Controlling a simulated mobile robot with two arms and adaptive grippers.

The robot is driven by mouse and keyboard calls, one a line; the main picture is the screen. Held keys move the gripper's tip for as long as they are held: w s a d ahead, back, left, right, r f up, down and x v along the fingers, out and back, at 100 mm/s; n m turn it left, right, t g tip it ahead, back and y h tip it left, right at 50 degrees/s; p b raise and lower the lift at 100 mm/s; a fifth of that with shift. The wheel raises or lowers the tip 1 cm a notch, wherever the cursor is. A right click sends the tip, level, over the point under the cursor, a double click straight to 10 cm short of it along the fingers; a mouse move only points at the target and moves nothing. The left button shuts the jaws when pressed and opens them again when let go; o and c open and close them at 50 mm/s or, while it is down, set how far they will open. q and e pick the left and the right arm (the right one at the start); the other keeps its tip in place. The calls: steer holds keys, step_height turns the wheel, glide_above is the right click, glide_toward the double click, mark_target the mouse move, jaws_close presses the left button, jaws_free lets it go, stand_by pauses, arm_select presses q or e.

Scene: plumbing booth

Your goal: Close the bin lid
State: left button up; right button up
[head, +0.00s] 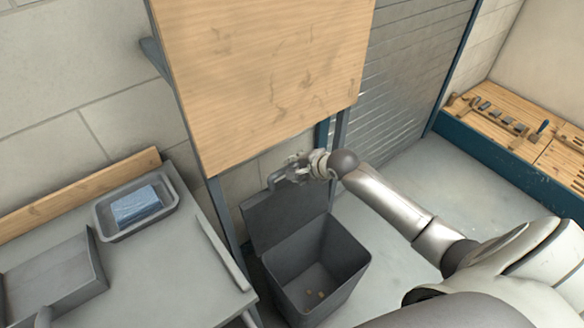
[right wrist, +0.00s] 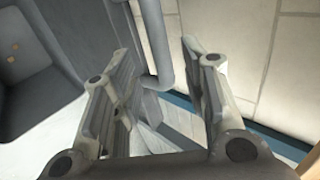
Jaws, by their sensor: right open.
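The dark grey bin (head: 316,262) stands on the floor beside the workbench, with a few small yellowish bits inside. Its lid (head: 285,215) is open, tilted up at the back. A light grey bar handle (head: 272,181) is at the lid's upper edge. My right gripper (head: 287,172) is open at the handle. In the right wrist view the handle (right wrist: 154,45) shows between the open fingers (right wrist: 160,62), and the bin's inside (right wrist: 30,70) is at the left. I cannot tell whether a finger touches the handle. My left gripper is not in view.
A wooden panel (head: 260,75) hangs just above the lid and gripper. The grey workbench (head: 165,262) at left holds a tray (head: 110,222) with a blue cloth (head: 136,206). A wooden-topped bench (head: 490,122) with tools is at far right. Floor (head: 410,190) right of the bin is clear.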

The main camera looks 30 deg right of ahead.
steer(key=shift+x, duration=2.05)
jaws_close()
